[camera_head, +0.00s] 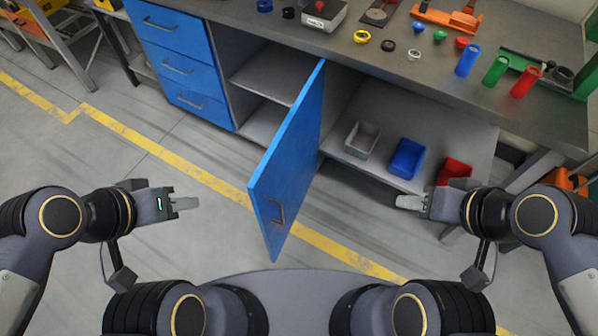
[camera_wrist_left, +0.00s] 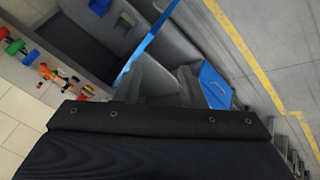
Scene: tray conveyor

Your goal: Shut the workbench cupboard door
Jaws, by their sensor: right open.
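The blue cupboard door (camera_head: 290,155) stands wide open, jutting from the workbench toward me. Its hinge side is at the bench, right of an open shelf compartment (camera_head: 268,80). The handle (camera_head: 277,212) is on the face turned to the right, near the free end. My left gripper (camera_head: 185,203) is left of the door, apart from it; I cannot tell its jaw state. My right gripper (camera_head: 408,202) is open and empty, right of the door and apart from it. In the left wrist view a thin blue strip (camera_wrist_left: 146,46) looks like the door's edge.
Blue drawers (camera_head: 180,68) are shut, left of the compartment. Grey (camera_head: 361,139), blue (camera_head: 407,158) and red (camera_head: 454,170) bins sit on the low shelf at right. Small coloured parts lie on the bench top (camera_head: 440,88). The floor left of the door is clear.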

